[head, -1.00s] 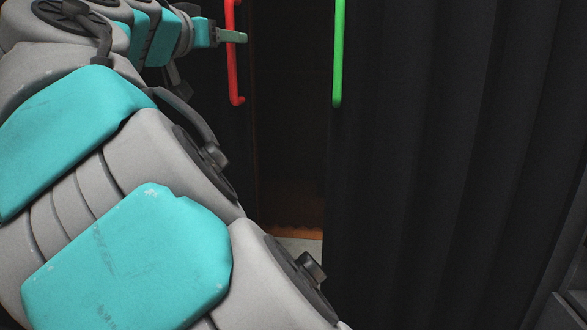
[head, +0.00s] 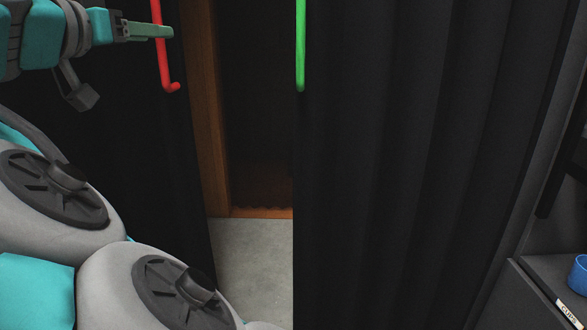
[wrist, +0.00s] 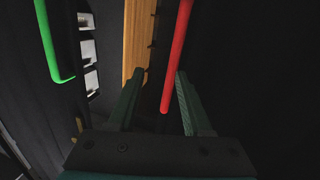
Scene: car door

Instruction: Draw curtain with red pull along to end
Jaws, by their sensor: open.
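The red pull (head: 160,55) is an upright bar with a bent lower end on the dark left curtain (head: 150,150). My gripper (head: 166,32) is at the upper left of the head view, its fingers level with the bar. In the wrist view my open gripper (wrist: 160,75) has one finger on each side of the red pull (wrist: 176,65), whose lower end shows between them. I cannot tell whether either finger touches it. The top of the pull is out of frame.
A green pull (head: 300,50) hangs on the edge of the dark right curtain (head: 410,150). Between the curtains is a gap with a wooden frame (head: 205,110) and grey floor (head: 255,260). A dark cabinet (head: 545,290) with a blue cup (head: 579,274) is at lower right.

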